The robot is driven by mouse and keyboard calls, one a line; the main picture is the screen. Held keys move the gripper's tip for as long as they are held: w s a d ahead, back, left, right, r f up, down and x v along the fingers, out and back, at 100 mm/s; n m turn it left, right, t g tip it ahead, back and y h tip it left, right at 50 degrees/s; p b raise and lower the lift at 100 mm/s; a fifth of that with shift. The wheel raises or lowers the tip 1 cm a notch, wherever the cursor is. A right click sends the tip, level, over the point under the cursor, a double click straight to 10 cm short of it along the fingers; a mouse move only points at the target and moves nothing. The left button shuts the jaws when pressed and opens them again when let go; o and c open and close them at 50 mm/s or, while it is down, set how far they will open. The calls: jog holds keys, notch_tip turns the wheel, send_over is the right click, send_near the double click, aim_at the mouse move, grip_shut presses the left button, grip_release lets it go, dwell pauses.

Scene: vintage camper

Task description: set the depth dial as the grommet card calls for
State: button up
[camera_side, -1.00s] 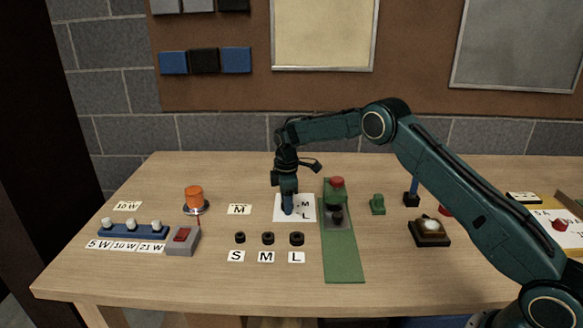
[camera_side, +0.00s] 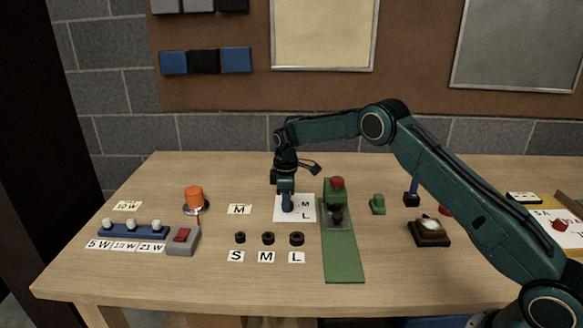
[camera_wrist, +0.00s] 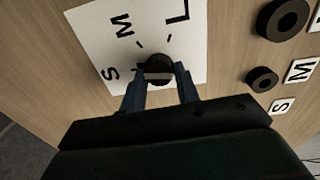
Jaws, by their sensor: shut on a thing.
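The depth dial (camera_wrist: 158,66) is a dark round knob on a white plate (camera_wrist: 95,45) marked S, M and L. In the wrist view a pale bar crosses the knob between my fingers. My gripper (camera_wrist: 160,78) is shut on the dial, one blue finger on each side. In the side view my gripper (camera_side: 287,207) points straight down onto the white plate (camera_side: 307,216) and hides the dial and the S mark. The grommet card (camera_side: 239,209) lies left of the plate and reads M. The pointer's exact setting is unclear.
Several black grommets (camera_side: 268,238) lie in front of the plate, by cards (camera_side: 266,257) marked S, M and L. A green press base (camera_side: 343,262) with a red-topped post stands close on the right. An orange lamp (camera_side: 194,198) stands to the left.

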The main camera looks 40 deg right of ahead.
jog(key=m, duration=0.5)
jog(key=shift+w+d+m, duration=0.1)
jog(key=shift+m, duration=2.3)
jog(key=o, duration=1)
jog(key=shift+c, duration=0.2)
notch_tip(320, 180, up, 14)
jog(key=shift+a, duration=0.35)
